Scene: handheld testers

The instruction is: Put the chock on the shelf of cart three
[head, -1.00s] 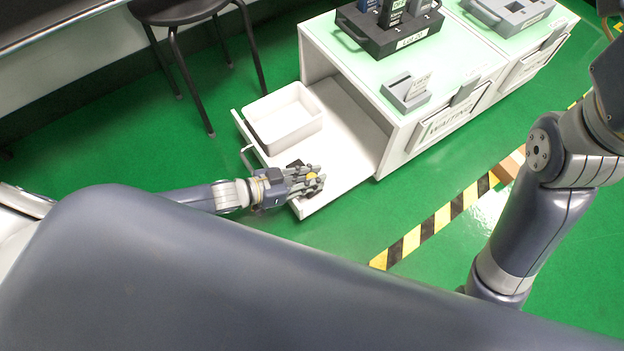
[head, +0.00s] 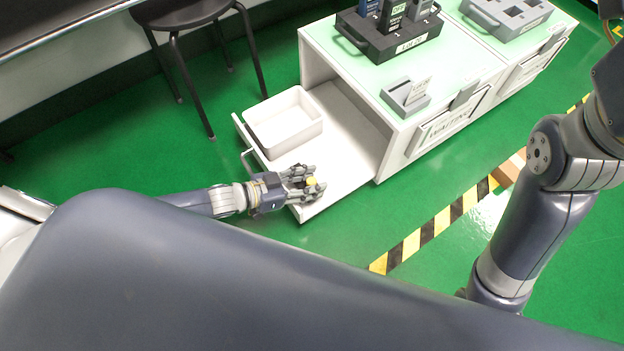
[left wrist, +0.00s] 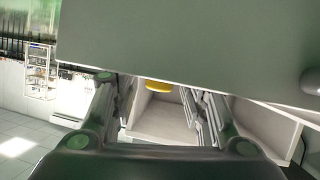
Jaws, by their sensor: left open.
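A small yellow piece (head: 311,182), which may be the chock, shows at the front corner of a white pulled-out shelf (head: 345,155). I cannot tell whether it rests on the shelf. My left gripper (head: 305,183) is open, with its fingers around or just beside the yellow piece. In the left wrist view the yellow piece (left wrist: 158,85) shows between the spread fingers (left wrist: 155,105), partly hidden by a large grey surface. The white cart (head: 388,142) has a pale green top; its number is not readable. My right gripper is out of view.
A white bin (head: 283,143) stands on the shelf's left part. The cart top holds a dark rack (head: 385,42) and a small grey holder (head: 405,97). A black stool (head: 180,12) stands at back left. A brown box (head: 510,168) is on the floor by the striped tape.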

